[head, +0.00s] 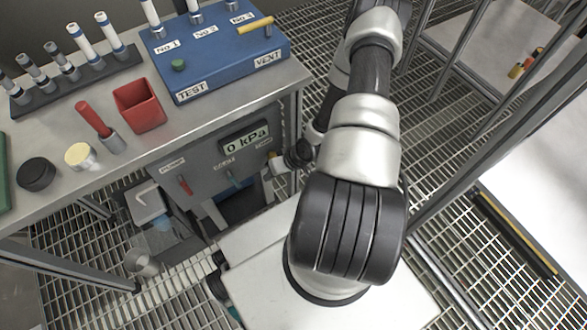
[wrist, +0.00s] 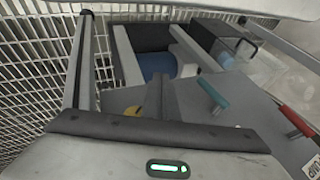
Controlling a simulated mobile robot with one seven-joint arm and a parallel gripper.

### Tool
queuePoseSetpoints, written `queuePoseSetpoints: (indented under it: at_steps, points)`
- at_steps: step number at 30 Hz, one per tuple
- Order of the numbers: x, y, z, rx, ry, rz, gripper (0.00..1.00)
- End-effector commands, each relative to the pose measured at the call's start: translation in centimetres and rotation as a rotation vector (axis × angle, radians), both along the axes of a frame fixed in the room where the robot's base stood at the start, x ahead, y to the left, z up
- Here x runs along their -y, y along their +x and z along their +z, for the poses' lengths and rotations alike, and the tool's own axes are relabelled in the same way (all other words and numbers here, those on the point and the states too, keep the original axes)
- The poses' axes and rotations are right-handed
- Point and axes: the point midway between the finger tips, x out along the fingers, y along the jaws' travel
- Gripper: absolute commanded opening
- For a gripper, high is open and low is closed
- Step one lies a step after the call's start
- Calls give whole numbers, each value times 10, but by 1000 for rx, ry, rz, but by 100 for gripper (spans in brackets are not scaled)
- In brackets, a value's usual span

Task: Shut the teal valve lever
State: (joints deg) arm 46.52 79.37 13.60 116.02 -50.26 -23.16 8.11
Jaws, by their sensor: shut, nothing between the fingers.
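The teal valve lever (head: 236,180) is on the front panel of the grey cabinet (head: 205,182), below the 0 kPa display. In the wrist view the teal lever (wrist: 212,93) slants up and left from its mount on the panel. My gripper (head: 278,166) is by the right end of the panel, partly hidden by my arm. In the wrist view my gripper (wrist: 164,88) is shut and empty, to the left of the teal lever and apart from it.
A red lever (head: 184,185) is left of the teal one; a yellow part (head: 272,155) is near my gripper. The bench top (head: 185,125) above holds a blue TEST/VENT box (head: 222,62), a red cup (head: 139,105) and a rack of tubes. A table leg (head: 298,125) stands near my arm.

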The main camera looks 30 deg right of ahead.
Motion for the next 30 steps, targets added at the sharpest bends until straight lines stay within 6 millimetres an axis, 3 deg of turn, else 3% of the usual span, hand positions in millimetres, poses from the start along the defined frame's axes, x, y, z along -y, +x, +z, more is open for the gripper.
queuePoseSetpoints:
  at_steps: [6,12,30]
  points:
    - [41,-15,9,2,1,-4,0]
    - [56,-21,11,1,1,-1,0]
    - [58,-22,11,1,1,1,0]
